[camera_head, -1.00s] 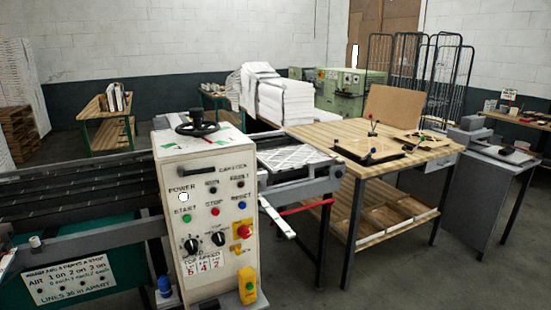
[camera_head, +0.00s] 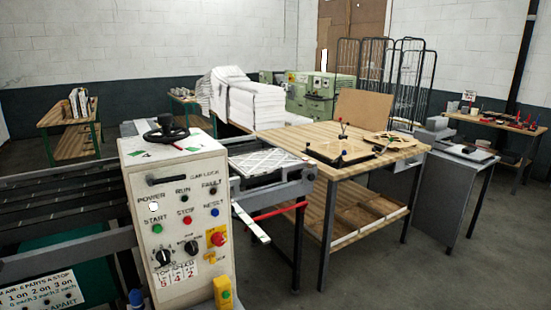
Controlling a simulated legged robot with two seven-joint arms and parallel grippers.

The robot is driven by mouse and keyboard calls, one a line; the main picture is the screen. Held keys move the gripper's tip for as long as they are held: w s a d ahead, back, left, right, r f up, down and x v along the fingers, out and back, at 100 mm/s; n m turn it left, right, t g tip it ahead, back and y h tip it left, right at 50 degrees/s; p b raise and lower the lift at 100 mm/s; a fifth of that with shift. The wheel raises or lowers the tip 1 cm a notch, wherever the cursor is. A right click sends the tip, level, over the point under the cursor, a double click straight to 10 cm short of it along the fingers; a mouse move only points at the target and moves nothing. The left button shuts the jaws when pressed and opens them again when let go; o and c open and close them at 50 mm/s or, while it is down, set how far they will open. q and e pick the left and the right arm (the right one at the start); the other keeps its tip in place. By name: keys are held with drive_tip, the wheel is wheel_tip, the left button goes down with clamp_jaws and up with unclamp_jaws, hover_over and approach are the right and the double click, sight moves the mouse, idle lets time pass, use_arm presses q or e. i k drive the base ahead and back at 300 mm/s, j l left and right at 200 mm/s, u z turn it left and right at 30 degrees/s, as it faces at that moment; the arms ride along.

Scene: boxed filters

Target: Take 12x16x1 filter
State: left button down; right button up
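I cannot make out any box marked 12x16x1 in the head view. Upright white boxes or folders (camera_head: 79,104) stand on a small wooden table (camera_head: 68,147) at the far left; their print is too small to read. A flat white panel with a crossed pattern (camera_head: 262,161) lies on the machine behind the control cabinet; I cannot tell whether it is a filter. Neither of my grippers shows in the view.
A white control cabinet (camera_head: 184,225) with buttons and a handwheel (camera_head: 166,134) stands close in front. A wooden workbench (camera_head: 324,192) is right of it. A white stack (camera_head: 252,103) and green machine (camera_head: 322,97) stand behind. The grey floor (camera_head: 420,270) is clear at lower right.

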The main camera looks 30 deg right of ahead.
sight(254, 164)
drive_tip(key=i+l+z, duration=0.25)
drive_tip(key=z, duration=0.2)
drive_tip(key=i+l+z, duration=0.25)
drive_tip(key=z, duration=0.2)
drive_tip(key=i+l+z, duration=0.2)
drive_tip(key=i+z, duration=0.45)
drive_tip(key=z, duration=0.25)
drive_tip(key=i+l, duration=0.15)
drive_tip(key=i, duration=0.35)
drive_tip(key=i+l, duration=0.15)
drive_tip(key=i, duration=0.3)
drive_tip(key=i+j+u, duration=0.15)
drive_tip(key=u, duration=0.25)
drive_tip(key=i+u, duration=0.6)
drive_tip(key=u, duration=0.25)
drive_tip(key=i+l+u, duration=0.15)
drive_tip(key=u, duration=0.25)
drive_tip(key=i+u, duration=0.35)
drive_tip(key=i, duration=0.15)
